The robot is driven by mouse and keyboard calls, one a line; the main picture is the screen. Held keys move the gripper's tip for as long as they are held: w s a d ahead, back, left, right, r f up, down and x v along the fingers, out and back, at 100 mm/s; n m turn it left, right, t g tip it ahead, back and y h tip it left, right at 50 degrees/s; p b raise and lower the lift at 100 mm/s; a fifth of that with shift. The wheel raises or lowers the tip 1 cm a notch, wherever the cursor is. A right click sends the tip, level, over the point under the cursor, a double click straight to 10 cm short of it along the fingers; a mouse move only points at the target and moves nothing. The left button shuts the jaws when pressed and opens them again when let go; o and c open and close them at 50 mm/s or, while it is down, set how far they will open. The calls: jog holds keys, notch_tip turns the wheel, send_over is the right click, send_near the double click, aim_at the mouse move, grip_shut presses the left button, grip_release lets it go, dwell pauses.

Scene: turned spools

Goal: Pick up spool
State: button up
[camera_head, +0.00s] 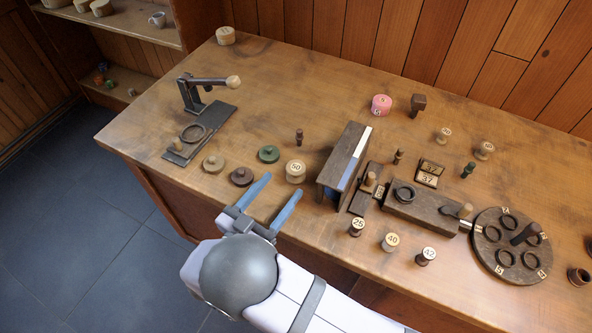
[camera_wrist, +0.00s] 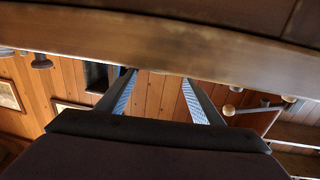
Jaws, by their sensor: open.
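My gripper (camera_head: 283,184) is open at the front edge of the bench, its two blue-lined fingers apart with nothing between them. A pale spool marked 50 (camera_head: 295,170) stands upright just beyond the right fingertip; I cannot tell whether they touch. Smaller numbered spools stand further right near the front edge: 25 (camera_head: 357,227), 40 (camera_head: 390,241) and 42 (camera_head: 426,256). In the wrist view my open fingers (camera_wrist: 158,77) show below a wooden edge, and no spool can be made out between them.
A dark upright block (camera_head: 345,160) stands right of spool 50. Green (camera_head: 268,154) and brown (camera_head: 241,176) knobbed discs lie to its left. A lever device (camera_head: 205,95) stands at the left, a round plate with rings (camera_head: 490,262) at the right. The bench's back middle is mostly clear.

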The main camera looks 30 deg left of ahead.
aim_at(291, 175)
jog(key=shift+w+d+p, duration=0.15)
jog(key=shift+w+p, duration=0.5)
jog(key=shift+w, duration=0.9)
jog(key=shift+w+d+p, duration=0.1)
jog(key=shift+w+p, duration=0.5)
jog(key=shift+w, duration=0.95)
jog(key=c, duration=1.1)
